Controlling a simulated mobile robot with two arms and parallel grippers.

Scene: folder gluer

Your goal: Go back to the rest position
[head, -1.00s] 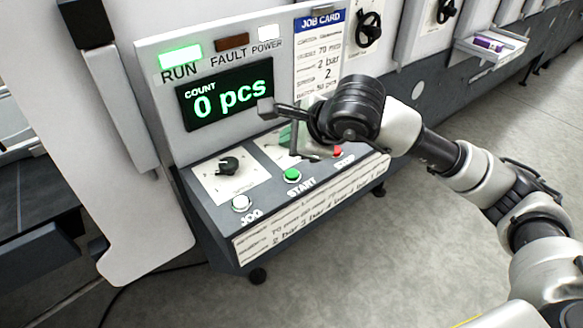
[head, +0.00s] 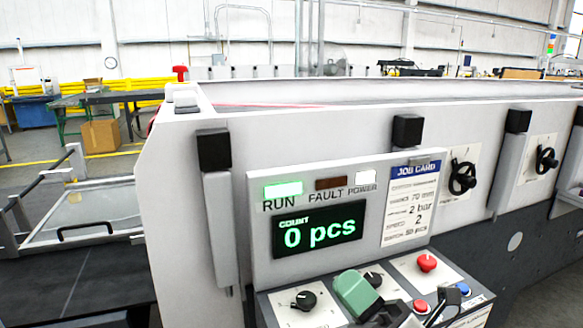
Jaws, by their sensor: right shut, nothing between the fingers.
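My right gripper (head: 447,303) is at the bottom edge of the head view, in front of the control panel. Its dark fingers are shut and hold nothing. Most of the gripper and the arm behind it lie below the picture. The control panel (head: 256,215) has a lit green RUN lamp (head: 283,190). Its count display (head: 318,236) reads 0 pcs. A green block (head: 357,292) shows at the lower edge beside the gripper; I cannot tell what it belongs to. My left gripper is not in view.
A black knob (head: 304,300) and a red button (head: 426,262) are on the panel's sloping face. The job card (head: 410,205) hangs on its right. The long white machine body (head: 330,125) stands behind. A cardboard box (head: 101,136) is at the far left.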

